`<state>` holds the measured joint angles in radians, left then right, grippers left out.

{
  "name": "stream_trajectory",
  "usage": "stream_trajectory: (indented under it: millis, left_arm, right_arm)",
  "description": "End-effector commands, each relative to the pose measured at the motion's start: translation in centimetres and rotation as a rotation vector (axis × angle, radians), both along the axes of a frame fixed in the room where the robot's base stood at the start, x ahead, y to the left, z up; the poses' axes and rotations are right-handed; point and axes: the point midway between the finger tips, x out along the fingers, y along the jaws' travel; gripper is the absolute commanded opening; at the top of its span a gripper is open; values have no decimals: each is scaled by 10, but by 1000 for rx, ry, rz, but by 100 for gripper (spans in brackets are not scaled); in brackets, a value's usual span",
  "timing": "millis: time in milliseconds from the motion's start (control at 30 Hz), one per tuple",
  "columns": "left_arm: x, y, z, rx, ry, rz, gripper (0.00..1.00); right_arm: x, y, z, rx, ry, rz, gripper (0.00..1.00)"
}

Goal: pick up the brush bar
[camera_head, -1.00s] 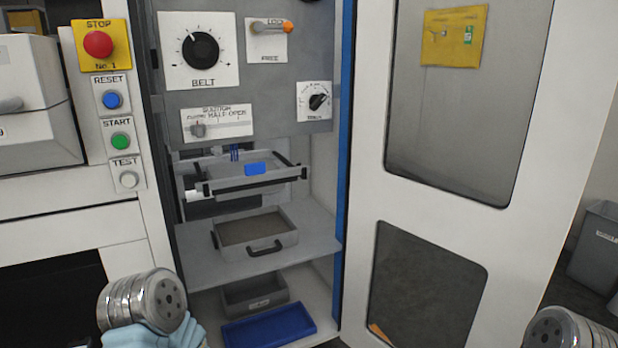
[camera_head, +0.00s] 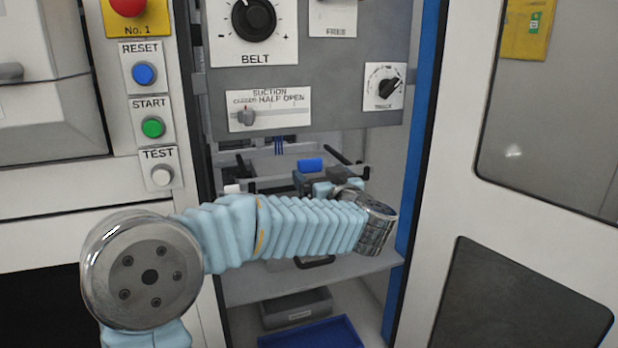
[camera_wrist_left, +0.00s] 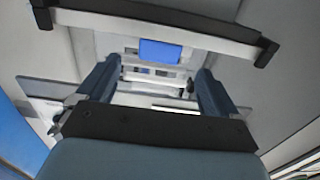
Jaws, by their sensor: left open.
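A pale grey bar (camera_wrist_left: 190,30) with a dark strip and black end pieces spans the top of the left wrist view; I take it for the brush bar. A blue tab (camera_wrist_left: 160,52) sits at its middle. In the head view the blue tab (camera_head: 311,164) shows inside the cabinet, and my arm hides much of the bar. My left gripper (camera_wrist_left: 158,82) is open, its two fingers apart below the tab in the picture, with nothing between them. In the head view the left gripper (camera_head: 320,183) is partly hidden by its wrist. My right gripper is out of view.
A control panel (camera_head: 355,125) with knobs and a suction slider hangs above the opening. A blue cabinet edge (camera_head: 420,150) and an open white door (camera_head: 450,200) stand to the right. A grey bin (camera_head: 297,309) and a blue tray (camera_head: 315,335) lie below.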

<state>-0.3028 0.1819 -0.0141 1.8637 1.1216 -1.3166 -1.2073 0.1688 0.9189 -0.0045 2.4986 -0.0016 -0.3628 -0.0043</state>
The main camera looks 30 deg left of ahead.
Motion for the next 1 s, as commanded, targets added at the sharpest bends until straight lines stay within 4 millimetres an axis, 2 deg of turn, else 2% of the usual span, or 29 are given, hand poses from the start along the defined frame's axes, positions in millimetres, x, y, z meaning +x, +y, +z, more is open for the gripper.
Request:
stream_trajectory:
  millis: [100, 333, 600, 867, 900, 1000]
  left_arm:
    - [15, 17, 0, 1, 1, 1, 94]
    - [28, 33, -1, 1, 1, 0, 94]
    - [55, 63, 1, 2, 1, -2, 94]
    - [58, 67, 1, 2, 1, -3, 94]
    - [58, 67, 1, 2, 1, -3, 92]
    - [58, 67, 1, 2, 1, -3, 77]
  right_arm:
    - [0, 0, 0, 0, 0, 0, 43]
    - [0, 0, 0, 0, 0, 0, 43]
    - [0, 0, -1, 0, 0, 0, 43]
    - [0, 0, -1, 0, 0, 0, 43]
    - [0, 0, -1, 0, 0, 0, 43]
    - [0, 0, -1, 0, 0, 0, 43]
